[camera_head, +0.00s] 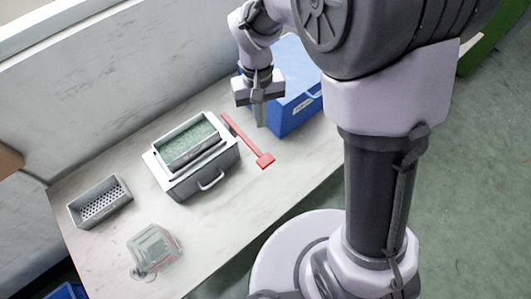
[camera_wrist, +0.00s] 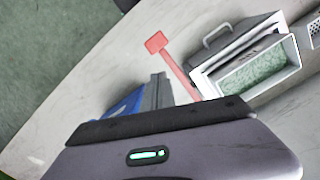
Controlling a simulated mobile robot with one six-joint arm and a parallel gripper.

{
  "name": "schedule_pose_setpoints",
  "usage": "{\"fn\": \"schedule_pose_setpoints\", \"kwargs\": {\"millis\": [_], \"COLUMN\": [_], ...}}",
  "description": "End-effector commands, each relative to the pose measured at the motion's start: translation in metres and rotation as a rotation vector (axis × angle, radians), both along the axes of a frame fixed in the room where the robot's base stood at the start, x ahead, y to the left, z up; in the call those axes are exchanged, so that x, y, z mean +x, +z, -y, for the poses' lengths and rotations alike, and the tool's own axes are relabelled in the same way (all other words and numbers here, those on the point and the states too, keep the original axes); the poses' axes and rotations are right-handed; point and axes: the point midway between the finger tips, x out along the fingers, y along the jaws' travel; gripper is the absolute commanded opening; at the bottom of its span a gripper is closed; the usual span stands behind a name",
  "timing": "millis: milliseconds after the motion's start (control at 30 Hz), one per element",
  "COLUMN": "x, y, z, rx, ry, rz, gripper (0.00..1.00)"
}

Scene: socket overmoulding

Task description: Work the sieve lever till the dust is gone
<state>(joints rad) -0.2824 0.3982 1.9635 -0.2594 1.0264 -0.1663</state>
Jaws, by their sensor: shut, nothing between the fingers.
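The sieve box (camera_head: 192,160) stands on the table, with a white rim, a dark grey body and a handle on its front. Its tray holds green granules (camera_head: 190,145); I cannot tell how much dust is among them. The red sieve lever (camera_head: 245,138) lies along the box's right side and ends in a flat square paddle. In the wrist view the lever (camera_wrist: 172,62) runs between the box (camera_wrist: 243,65) and my fingers. My gripper (camera_head: 261,122) is shut and empty, beside the lever and apart from it in the wrist view (camera_wrist: 157,80).
A blue bin (camera_head: 292,100) stands just behind and right of my gripper. A perforated grey tray (camera_head: 100,203) is at the table's left, and a clear container (camera_head: 153,248) is near the front. The table front right of the box is free.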

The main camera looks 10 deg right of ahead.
Motion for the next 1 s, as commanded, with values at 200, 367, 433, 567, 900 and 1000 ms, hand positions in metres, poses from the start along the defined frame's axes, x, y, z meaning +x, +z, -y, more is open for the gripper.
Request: {"fn": "schedule_pose_setpoints", "kwargs": {"millis": [200,367,433,567,900,1000], "x": [0.004,0.004,0.004,0.004,0.004,0.004], "y": [0.036,0.042,0.041,0.041,0.041,0.041], "z": [0.000,-0.001,-0.001,-0.001,-0.001,-0.001], "rx": [0.000,0.000,0.000,0.000,0.000,0.000], "ry": [0.000,0.000,0.000,0.000,0.000,0.000], "rz": [0.002,0.002,0.001,0.001,0.001,0.001], "gripper": [0.00,0.00,0.00,0.00,0.00,0.00]}}
